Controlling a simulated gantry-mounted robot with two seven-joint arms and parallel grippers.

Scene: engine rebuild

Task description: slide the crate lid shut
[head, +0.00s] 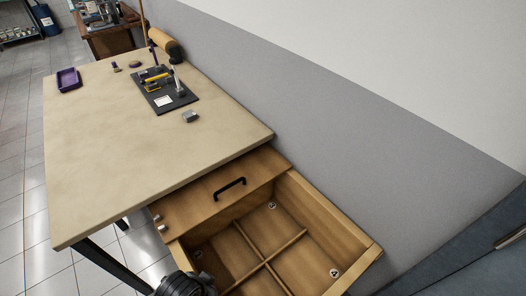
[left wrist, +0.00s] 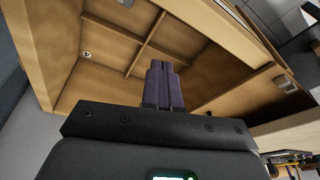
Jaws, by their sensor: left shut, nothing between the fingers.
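The wooden crate (head: 358,237) stands at the near end of the table in the head view. Its flat wooden lid (head: 205,200) with a black bar handle (head: 230,187) covers only the part beside the table. The near part is open, showing crossed dividers and bare compartments. The crate's inside also shows in the left wrist view (left wrist: 110,45). My left gripper (left wrist: 165,68) is shut and empty, its dark fingers pointing over the open crate, apart from the handle. In the head view only a dark part of my left arm shows at the bottom edge. My right gripper is out of view.
The beige table (head: 120,150) borders the lid's far side. On it are a dark mat (head: 180,100) with parts, a purple tray (head: 68,80) and a small grey block (head: 190,116). A grey wall (head: 340,130) runs along the right. Small metal fittings (head: 161,227) sit at the crate's left edge.

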